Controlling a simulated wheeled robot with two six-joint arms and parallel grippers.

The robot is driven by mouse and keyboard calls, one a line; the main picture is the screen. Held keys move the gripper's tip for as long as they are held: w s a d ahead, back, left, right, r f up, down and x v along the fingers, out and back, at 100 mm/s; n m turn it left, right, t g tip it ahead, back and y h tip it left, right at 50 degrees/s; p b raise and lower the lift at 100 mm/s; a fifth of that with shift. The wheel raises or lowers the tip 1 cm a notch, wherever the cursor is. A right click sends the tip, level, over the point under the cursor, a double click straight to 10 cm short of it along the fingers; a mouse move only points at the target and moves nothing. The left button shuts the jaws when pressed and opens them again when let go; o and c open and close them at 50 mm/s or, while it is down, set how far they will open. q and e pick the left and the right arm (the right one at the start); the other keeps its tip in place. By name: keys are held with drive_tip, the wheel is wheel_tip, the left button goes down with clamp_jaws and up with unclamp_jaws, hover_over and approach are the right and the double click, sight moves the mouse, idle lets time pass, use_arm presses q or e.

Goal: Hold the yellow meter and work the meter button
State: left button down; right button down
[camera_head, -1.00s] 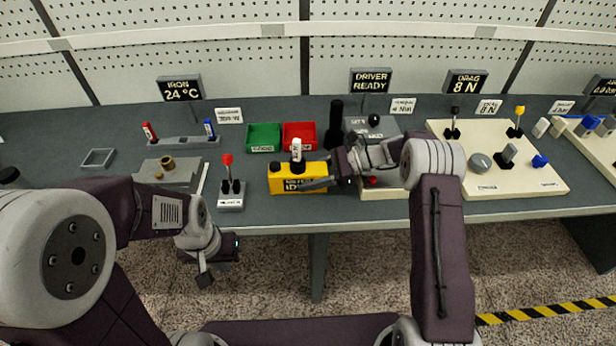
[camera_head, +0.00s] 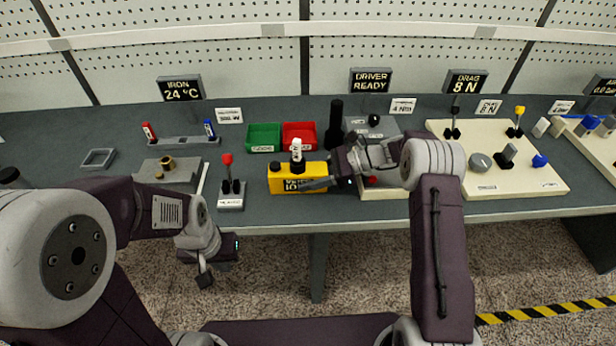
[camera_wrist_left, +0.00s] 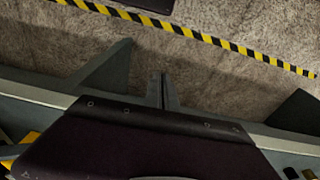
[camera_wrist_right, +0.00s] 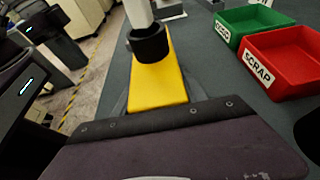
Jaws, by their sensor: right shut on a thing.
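The yellow meter (camera_head: 284,184) stands near the table's front edge in the head view, with dark lettering on its front. On its top is a white knob (camera_head: 296,147) in a black collar. My right gripper (camera_head: 316,184) reaches in from the right and is shut on the meter body. In the right wrist view the yellow meter (camera_wrist_right: 158,88) lies between the fingers, and the black collar (camera_wrist_right: 149,45) rises beyond. My left gripper (camera_head: 205,279) hangs in front of the table edge, low and left of the meter. Its fingers (camera_wrist_left: 163,90) are together and empty.
A red-tipped lever on a grey base (camera_head: 231,196) stands left of the meter. Green (camera_head: 263,138) and red (camera_head: 300,136) bins are behind it. A cream panel (camera_head: 490,180) with levers and knobs is at right. The floor below the left gripper is clear.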

idle(0.6)
use_arm(q)
wheel_tip(320, 180, up, 22)
drive_tip(key=n+t+h, duration=0.4)
drive_tip(key=n+t, duration=0.3)
drive_tip(key=n, duration=1.5)
hover_over(273, 167)
drive_tip(key=shift+f, duration=0.15)
drive_tip(key=shift+f, duration=0.1)
drive_tip(key=shift+f, duration=4.35)
